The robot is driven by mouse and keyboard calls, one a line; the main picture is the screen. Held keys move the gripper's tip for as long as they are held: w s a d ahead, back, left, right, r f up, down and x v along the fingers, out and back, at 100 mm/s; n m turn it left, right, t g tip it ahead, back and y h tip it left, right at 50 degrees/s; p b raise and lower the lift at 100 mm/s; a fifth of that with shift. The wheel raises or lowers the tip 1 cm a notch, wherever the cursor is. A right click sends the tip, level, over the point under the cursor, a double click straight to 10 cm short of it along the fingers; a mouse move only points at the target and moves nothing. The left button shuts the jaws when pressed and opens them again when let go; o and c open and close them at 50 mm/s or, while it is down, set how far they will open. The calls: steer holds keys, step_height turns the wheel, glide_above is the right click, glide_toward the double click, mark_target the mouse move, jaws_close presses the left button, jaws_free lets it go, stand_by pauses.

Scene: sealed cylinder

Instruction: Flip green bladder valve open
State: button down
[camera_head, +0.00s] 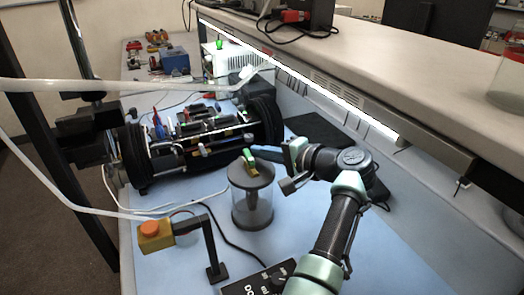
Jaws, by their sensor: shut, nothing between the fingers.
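A small green valve handle (249,158) stands tilted on the dark lid of a clear cylinder (252,205) near the middle of the view. My gripper (262,153) comes in from the right, its shut fingers pointing left, and holds nothing. The fingertips are close to the handle's right side. I cannot tell whether they touch it. My wrist and arm cover part of the area right of the cylinder.
A black control box (262,280) lies at the front. A large black cylindrical assembly (205,135) lies behind. A shelf (420,100) overhangs the right side.

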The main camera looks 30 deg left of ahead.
steer(key=v, duration=1.3)
steer(key=shift+b, duration=0.45)
